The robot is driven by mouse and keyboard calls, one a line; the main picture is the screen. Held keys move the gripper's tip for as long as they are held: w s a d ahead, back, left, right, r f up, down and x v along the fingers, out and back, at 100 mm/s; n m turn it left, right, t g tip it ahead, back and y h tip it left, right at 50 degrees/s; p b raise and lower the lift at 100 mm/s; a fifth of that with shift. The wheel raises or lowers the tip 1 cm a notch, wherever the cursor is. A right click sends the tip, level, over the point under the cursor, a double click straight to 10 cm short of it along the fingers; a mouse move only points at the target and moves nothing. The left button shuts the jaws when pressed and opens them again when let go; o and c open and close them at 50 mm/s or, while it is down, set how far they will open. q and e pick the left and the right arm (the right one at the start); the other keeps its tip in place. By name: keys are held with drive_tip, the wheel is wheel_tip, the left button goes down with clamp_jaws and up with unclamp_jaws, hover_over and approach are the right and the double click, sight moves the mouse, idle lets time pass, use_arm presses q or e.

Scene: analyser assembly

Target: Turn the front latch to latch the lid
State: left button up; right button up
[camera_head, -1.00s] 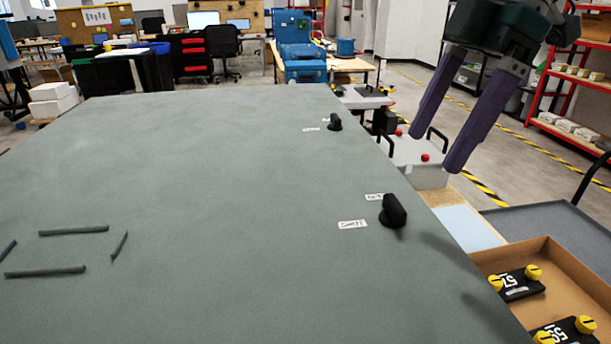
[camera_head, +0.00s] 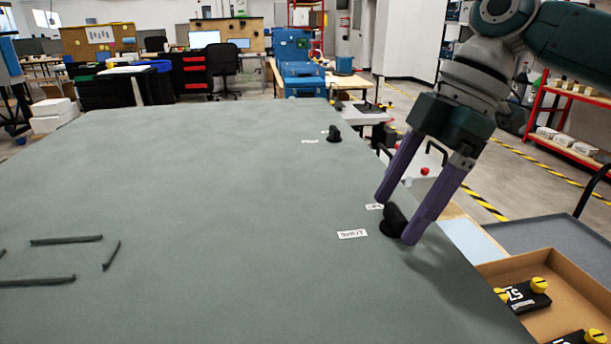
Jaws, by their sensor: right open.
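The large grey-green lid (camera_head: 200,220) fills the foreground. The front latch, a black knob (camera_head: 393,220), sits near the lid's right edge, beside a "SHUT" label (camera_head: 352,234) and a second label (camera_head: 374,206) partly hidden by a finger. A second black latch (camera_head: 334,133) stands further back with its own two labels. My right gripper (camera_head: 394,219) reaches down from the upper right, its two purple fingers open and placed on either side of the front latch. I cannot tell if either finger touches it. My left gripper is not in view.
A cardboard tray (camera_head: 572,268) with black, yellow-knobbed parts (camera_head: 526,294) lies right of the lid. A grey surface (camera_head: 556,236) is behind it. Slots mark the lid's left side. The middle of the lid is clear.

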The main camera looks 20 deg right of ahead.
drive_tip(key=shift+c, duration=0.3)
drive_tip(key=c, duration=1.3)
drive_tip(key=shift+r+m+p, duration=0.15)
drive_tip(key=shift+m+p, duration=0.25)
drive_tip(key=shift+p, duration=0.3)
drive_tip(key=m+t+h+p, duration=0.1)
drive_tip(key=m+p, duration=0.3)
drive_tip(key=p, duration=0.1)
drive_tip(key=m+t+h+p, duration=0.1)
drive_tip(key=m+p, duration=0.3)
drive_tip(key=p, duration=0.1)
drive_tip(key=m+t+h+p, duration=0.1)
drive_tip(key=m+p, duration=0.2)
drive_tip(key=p, duration=0.3)
drive_tip(key=shift+s+a+r+m, duration=0.15)
drive_tip(key=shift+s+a+m, duration=0.1)
drive_tip(key=shift+a+m, duration=0.15)
drive_tip(key=shift+m+h+p, duration=0.6)
drive_tip(key=shift+m+p, duration=0.3)
drive_tip(key=shift+m, duration=0.3)
drive_tip(key=shift+f+m+h+p, duration=0.15)
drive_tip(key=shift+m+h+p, duration=0.2)
drive_tip(key=shift+m, duration=0.4)
drive_tip(key=shift+f+m+h+p, duration=0.15)
drive_tip(key=shift+m+h+p, duration=0.15)
drive_tip(key=shift+m, duration=0.45)
drive_tip(key=o, duration=1.4)
drive_tip(key=shift+c, duration=0.2)
